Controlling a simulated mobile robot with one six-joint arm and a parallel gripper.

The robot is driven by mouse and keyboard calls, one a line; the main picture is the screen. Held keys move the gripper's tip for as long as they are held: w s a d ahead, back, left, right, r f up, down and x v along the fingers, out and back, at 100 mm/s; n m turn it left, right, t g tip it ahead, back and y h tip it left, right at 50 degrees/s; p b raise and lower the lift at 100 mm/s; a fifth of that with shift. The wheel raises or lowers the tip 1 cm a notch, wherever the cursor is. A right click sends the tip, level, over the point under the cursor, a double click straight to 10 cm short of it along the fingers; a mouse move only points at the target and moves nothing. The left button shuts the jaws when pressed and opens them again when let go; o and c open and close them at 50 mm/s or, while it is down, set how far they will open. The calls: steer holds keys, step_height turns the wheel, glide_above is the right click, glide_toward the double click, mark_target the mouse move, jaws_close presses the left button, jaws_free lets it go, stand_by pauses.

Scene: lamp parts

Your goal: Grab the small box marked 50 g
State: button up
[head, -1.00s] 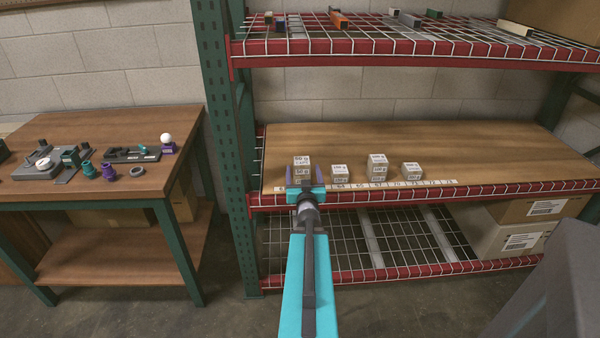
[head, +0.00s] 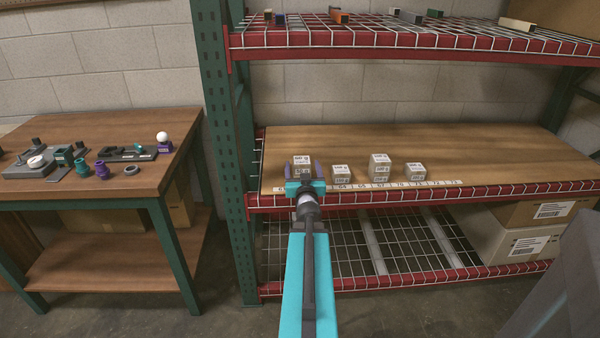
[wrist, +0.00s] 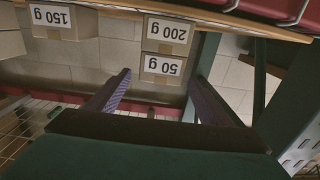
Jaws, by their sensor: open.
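The small box marked 50 g (wrist: 163,66) shows upside down in the wrist view, against a box marked 200 g (wrist: 168,32). In the head view, the 50 g box (head: 301,160) is the upper one of the leftmost stack on the wooden shelf. My gripper (wrist: 160,77) is open, with one finger on each side of the 50 g box and small gaps beside it. In the head view my gripper (head: 304,172) stands in front of the stack and hides part of the lower box.
A box marked 150 g (wrist: 50,20) is beside the stack in the wrist view. Further right on the shelf are another stack (head: 380,167) and a single box (head: 414,171). A green rack post (head: 226,130) stands left. A wire shelf (head: 400,45) is above.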

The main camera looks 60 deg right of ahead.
mark_target(302, 157)
steer(key=shift+w+d+f+b, duration=0.1)
steer(key=shift+d+b, duration=0.1)
steer(key=shift+b, duration=0.3)
steer(key=shift+w+d, duration=0.3)
steer(key=shift+d, duration=0.1)
steer(key=shift+x, duration=0.95)
steer(key=shift+d, duration=0.15)
steer(key=shift+x, duration=2.5)
steer(key=shift+f, duration=0.1)
steer(key=c, duration=1.1)
